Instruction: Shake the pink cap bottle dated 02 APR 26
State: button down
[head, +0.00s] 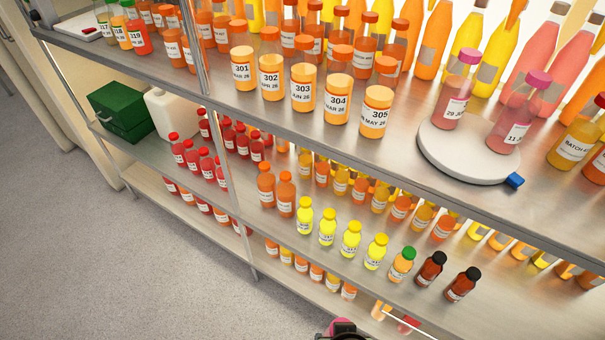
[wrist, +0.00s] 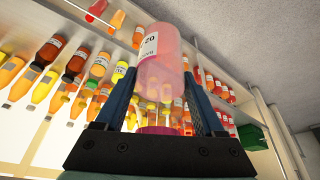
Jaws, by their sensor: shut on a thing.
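In the wrist view my gripper (wrist: 161,85) is shut on a translucent pink bottle (wrist: 165,72) with a magenta cap (wrist: 155,130). The cap is at the palm end and the body sticks out past the fingers. Its white label (wrist: 148,46) shows only partly and I cannot read the full date. In the head view a small pink and dark shape (head: 343,327) shows at the bottom edge, too cut off to identify surely. Two other pink-cap bottles, one marked 29 (head: 459,90) and one marked 11 (head: 520,115), stand on a round white disc.
The disc (head: 437,160) stands on the upper shelf (head: 390,160), with a blue block (head: 515,180) at its edge. Orange jars (head: 303,88) and many bottles crowd the shelves. A green box (head: 120,112) and white jug (head: 172,112) stand left. The floor (head: 130,270) in front is clear.

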jog(key=w+a, duration=0.3)
jog(key=a, duration=0.3)
jog(key=shift+w+r, duration=0.15)
jog(key=shift+w, duration=0.25)
jog(key=shift+w+d, duration=1.8)
jog(key=shift+w, duration=1.25)
jog(key=s+a, duration=0.3)
jog(key=s, duration=0.3)
jog(key=shift+a, duration=0.35)
dwell(0.3)
